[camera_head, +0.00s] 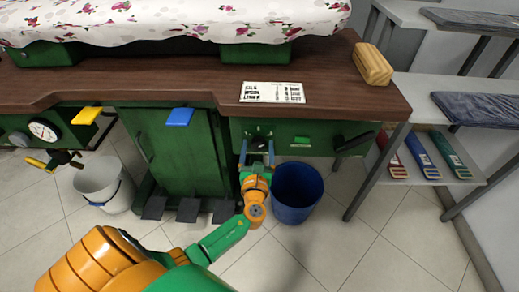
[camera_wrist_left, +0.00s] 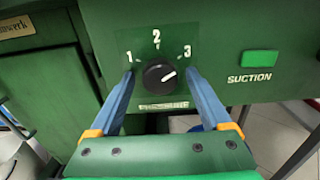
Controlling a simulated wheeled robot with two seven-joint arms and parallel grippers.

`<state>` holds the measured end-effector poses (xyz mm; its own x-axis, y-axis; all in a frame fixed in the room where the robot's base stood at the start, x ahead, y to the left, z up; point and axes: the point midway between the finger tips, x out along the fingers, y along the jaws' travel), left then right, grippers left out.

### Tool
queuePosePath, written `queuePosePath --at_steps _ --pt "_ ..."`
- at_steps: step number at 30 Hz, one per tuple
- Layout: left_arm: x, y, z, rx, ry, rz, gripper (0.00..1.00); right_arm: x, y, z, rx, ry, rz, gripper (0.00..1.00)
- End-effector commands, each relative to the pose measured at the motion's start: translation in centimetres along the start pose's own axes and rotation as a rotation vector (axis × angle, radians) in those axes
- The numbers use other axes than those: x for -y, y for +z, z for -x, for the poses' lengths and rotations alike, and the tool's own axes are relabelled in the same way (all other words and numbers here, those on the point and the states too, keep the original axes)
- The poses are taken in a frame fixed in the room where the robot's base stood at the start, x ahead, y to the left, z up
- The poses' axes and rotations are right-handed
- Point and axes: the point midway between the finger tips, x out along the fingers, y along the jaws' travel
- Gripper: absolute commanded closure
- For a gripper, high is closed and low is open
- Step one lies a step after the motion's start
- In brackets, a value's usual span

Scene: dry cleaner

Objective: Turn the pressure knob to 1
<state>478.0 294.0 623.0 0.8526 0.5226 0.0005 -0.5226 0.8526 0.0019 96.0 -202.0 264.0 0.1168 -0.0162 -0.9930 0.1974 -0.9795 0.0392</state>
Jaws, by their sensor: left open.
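The round black pressure knob (camera_wrist_left: 158,76) sits on a green panel in the left wrist view, with the numbers 1, 2 and 3 around it. In the head view the knob (camera_head: 260,141) is small, under the table's front edge. My left gripper (camera_head: 257,152) is open in front of the panel. In the left wrist view its blue fingers (camera_wrist_left: 160,79) stand on the left and right of the knob, with small gaps showing. My right gripper is out of view.
A green suction button (camera_wrist_left: 259,63) is right of the knob. A printed card (camera_head: 272,93) lies on the brown tabletop (camera_head: 335,75) above. A blue bin (camera_head: 297,192) stands below right, a white bucket (camera_head: 103,184) at left. A gauge (camera_head: 43,129) is far left.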

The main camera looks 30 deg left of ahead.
Motion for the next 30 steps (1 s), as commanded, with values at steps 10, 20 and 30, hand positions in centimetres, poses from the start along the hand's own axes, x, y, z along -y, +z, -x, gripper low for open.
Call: queuePosePath --at_steps 10,20,30 --pt "0.0 0.0 0.0 -0.001 0.0 0.0 0.64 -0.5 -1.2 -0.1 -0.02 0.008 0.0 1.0" --pt "0.0 -0.1 0.0 -0.002 0.0 0.012 1.0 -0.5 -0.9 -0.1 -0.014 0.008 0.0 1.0" --pt "0.0 -0.3 0.1 -0.002 0.0 0.188 1.0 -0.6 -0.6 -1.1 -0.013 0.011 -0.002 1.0"
